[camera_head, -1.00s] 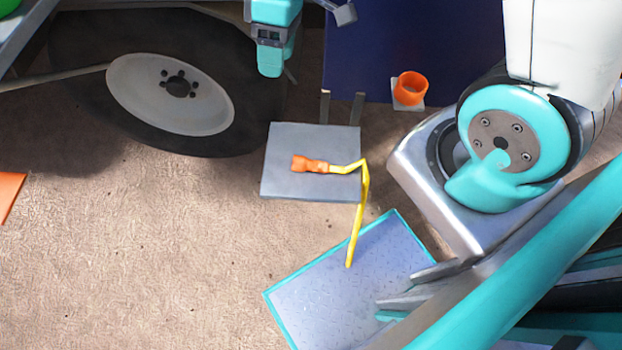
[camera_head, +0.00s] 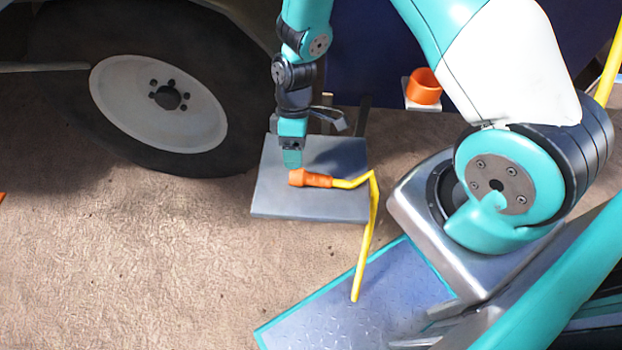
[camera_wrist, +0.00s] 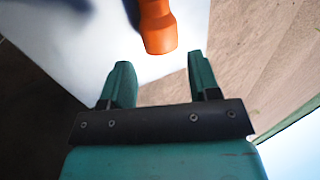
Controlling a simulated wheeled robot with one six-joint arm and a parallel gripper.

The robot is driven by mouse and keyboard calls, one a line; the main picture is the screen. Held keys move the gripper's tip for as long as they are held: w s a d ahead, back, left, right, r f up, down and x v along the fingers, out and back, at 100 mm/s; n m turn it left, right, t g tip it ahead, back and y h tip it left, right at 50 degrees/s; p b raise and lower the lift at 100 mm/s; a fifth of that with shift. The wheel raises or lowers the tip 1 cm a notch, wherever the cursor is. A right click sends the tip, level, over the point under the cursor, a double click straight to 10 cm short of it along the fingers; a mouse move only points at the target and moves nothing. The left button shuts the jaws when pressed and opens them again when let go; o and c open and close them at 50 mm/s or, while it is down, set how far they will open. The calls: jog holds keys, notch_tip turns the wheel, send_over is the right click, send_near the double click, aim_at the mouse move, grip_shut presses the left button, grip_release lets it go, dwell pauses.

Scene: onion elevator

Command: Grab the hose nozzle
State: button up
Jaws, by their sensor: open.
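The orange hose nozzle (camera_head: 310,178) lies on a grey square plate (camera_head: 270,202), with a yellow hose (camera_head: 366,235) running from its right end. My gripper (camera_head: 292,162) points down just above and behind the nozzle's left end in the head view. In the wrist view the nozzle (camera_wrist: 158,30) lies beyond the fingertips, roughly between their lines and a little right of centre. The two teal fingers of my gripper (camera_wrist: 160,72) are apart with nothing between them. The nozzle's yellow end is out of the wrist view.
A large wheel (camera_head: 168,100) stands left of the plate. An orange ring-shaped cup (camera_head: 424,86) is at the back right, in front of a dark blue panel (camera_head: 365,70). A teal-edged metal platform (camera_head: 330,318) is at the front. Bare ground lies at the left.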

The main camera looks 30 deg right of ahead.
aim_at(294, 171)
jog(key=b+x, duration=0.1)
jog(key=x, duration=0.4)
jog(key=shift+f, duration=0.2)
jog(key=c, duration=0.8)
jog(key=shift+r, duration=0.1)
jog(key=shift+r, duration=0.1)
